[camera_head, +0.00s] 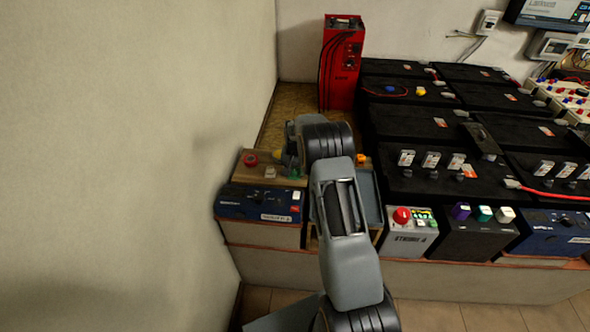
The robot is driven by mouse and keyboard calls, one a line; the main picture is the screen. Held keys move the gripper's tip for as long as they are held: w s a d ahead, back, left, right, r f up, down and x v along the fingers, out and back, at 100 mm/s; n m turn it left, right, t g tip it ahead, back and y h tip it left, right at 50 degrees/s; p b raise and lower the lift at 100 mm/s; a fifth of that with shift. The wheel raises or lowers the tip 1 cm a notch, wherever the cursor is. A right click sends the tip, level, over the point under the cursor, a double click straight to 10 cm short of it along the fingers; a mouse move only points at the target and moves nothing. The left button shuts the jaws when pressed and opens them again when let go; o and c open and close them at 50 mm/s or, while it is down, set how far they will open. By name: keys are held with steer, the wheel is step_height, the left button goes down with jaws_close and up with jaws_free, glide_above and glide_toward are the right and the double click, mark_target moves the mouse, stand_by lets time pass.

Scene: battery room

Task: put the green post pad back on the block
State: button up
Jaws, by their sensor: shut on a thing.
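My gripper (287,166) is at the end of my arm, above the wooden block (240,174) at the left, and points down. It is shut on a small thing. Only a dark greenish patch shows at the jaws, which I take for the green post pad; the rest is hidden by the gripper. On the block, a red pad (250,159) and a small pale pad (270,172) sit left of the jaws. An orange pad (361,158) shows right of my arm. My arm hides the block's middle.
A blue battery unit (245,203) stands in front of the block. A red charger (342,65) stands behind. Black batteries (415,122) with posts and cables fill the right. The beige wall (120,150) is close on the left. A grey box (408,240) with a red knob is right of my arm.

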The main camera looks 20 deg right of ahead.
steer(key=o, duration=0.9)
steer(key=shift+f, duration=0.1)
steer(key=s+a+r+n+p, duration=0.1)
steer(key=s+a+r, duration=0.1)
steer(key=r, duration=0.7)
steer(key=s+a+r, duration=0.1)
steer(key=s+r, duration=0.1)
steer(key=r, duration=0.7)
steer(key=s+a+n+t, duration=0.1)
steer(key=s+a, duration=0.2)
steer(key=s, duration=0.5)
steer(key=s+a+r+n+t, duration=0.1)
steer(key=s+a+n, duration=0.1)
steer(key=s, duration=0.7)
steer(key=s+a+r+n+t, duration=0.1)
steer(key=s+a, duration=0.3)
steer(key=s, duration=0.5)
steer(key=shift+a+r+n, duration=0.15)
steer(key=shift+r+n, duration=0.1)
steer(key=shift+n, duration=0.15)
steer(key=shift+r, duration=0.1)
